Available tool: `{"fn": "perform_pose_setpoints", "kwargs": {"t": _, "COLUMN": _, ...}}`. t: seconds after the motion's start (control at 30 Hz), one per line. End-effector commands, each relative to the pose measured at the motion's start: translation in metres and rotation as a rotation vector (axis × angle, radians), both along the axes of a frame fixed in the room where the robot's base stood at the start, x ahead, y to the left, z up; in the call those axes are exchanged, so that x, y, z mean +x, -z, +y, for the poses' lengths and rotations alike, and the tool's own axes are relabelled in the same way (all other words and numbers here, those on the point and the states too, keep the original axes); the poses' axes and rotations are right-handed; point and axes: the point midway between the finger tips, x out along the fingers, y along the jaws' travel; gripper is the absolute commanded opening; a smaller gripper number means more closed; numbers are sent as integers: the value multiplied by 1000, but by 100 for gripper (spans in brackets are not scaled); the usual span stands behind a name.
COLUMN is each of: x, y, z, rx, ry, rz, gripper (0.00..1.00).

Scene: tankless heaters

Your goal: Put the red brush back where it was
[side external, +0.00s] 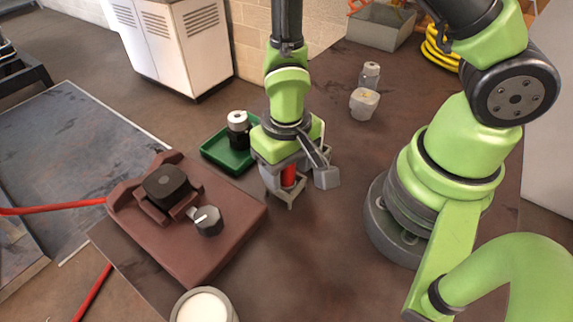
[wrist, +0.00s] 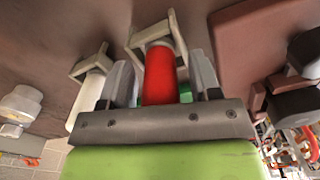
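The red brush (wrist: 158,75) stands out between my two fingers in the wrist view. In the side view, part of its red body (side external: 289,174) shows under my wrist. My gripper (wrist: 160,65) is around it, with a finger on each side. A narrow gap seems to show on both sides of the red body, so the fingers look open. A grey bracket (wrist: 134,41) is at the brush's far end. Whether the brush is seated in it or only lined up with it is unclear.
A second grey bracket with a white cylinder (wrist: 86,100) is close beside my gripper. A green tray (side external: 219,151) holding a dark cylinder, a brown base with a black block (side external: 168,187), a grey knob (side external: 208,221) and a white-topped cup (side external: 203,306) are left of it.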

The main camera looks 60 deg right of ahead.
Motion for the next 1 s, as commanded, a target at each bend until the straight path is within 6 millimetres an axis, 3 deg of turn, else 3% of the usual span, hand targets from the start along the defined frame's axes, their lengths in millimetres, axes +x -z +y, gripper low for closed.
{"fn": "perform_pose_setpoints", "kwargs": {"t": 0.27, "x": 0, "y": -3, "z": 0, "rx": -3, "ry": 1, "rz": -2, "gripper": 57}}
{"fn": "perform_pose_setpoints", "kwargs": {"t": 0.57, "x": 1, "y": -23, "z": 0, "rx": -1, "ry": 3, "rz": -6, "gripper": 57}}
{"fn": "perform_pose_setpoints", "kwargs": {"t": 1.0, "x": 1, "y": -100, "z": 0, "rx": 4, "ry": 0, "rz": -6, "gripper": 57}}
